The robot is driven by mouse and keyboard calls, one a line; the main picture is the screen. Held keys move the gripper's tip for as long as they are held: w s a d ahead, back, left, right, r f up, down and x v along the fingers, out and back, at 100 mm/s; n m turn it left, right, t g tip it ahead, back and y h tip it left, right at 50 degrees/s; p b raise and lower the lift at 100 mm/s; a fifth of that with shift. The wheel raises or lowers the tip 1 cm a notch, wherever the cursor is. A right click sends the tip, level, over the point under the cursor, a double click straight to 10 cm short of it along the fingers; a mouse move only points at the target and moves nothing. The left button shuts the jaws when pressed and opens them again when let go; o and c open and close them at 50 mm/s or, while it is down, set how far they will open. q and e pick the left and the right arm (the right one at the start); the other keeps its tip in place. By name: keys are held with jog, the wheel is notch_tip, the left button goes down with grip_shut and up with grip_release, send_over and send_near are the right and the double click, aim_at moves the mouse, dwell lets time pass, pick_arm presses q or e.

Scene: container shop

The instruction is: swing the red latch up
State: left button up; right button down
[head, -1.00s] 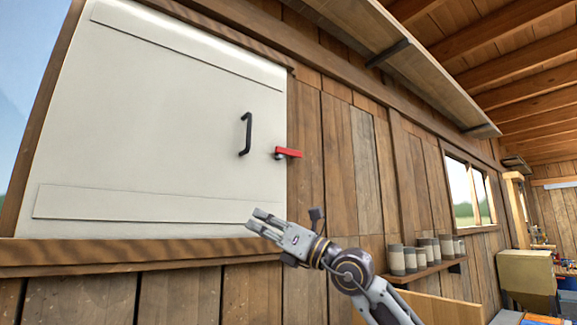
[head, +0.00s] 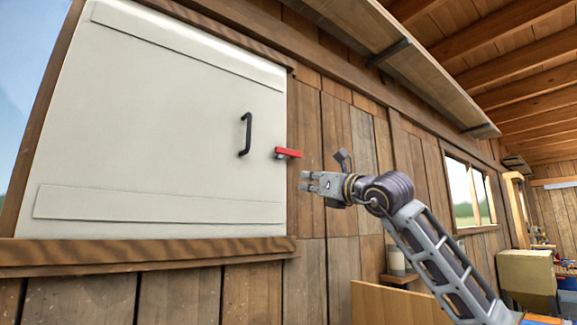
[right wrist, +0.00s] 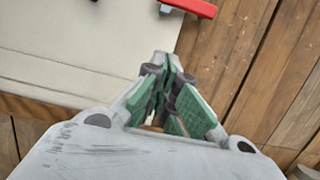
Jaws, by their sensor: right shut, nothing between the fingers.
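The red latch (head: 289,153) lies about level at the right edge of the white hatch panel (head: 160,125), on a dark pivot, its free end over the wooden wall. It also shows at the top of the right wrist view (right wrist: 190,6), partly cut off. My right gripper (head: 304,181) is just below and slightly right of the latch in the head view, pointing left, apart from it. In the right wrist view its green-padded fingers (right wrist: 163,65) are shut and empty, and the latch is ahead of the fingertips. My left gripper is not in view.
A black handle (head: 245,134) stands on the panel, left of the latch. A wooden ledge (head: 150,250) runs below the panel. A long shelf (head: 400,55) hangs above. A can (head: 396,260) sits on a low shelf behind my right arm. The wall around the latch is clear.

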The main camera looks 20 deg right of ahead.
aim_at(281, 164)
jog(key=shift+d+r, duration=0.15)
jog(key=shift+d, duration=0.1)
jog(key=shift+w, duration=0.1)
jog(key=shift+p+x, duration=2.3)
jog(key=shift+x, duration=2.7)
jog(key=shift+r+p, duration=1.1)
jog(key=shift+r, duration=0.9)
jog(key=shift+d, duration=0.1)
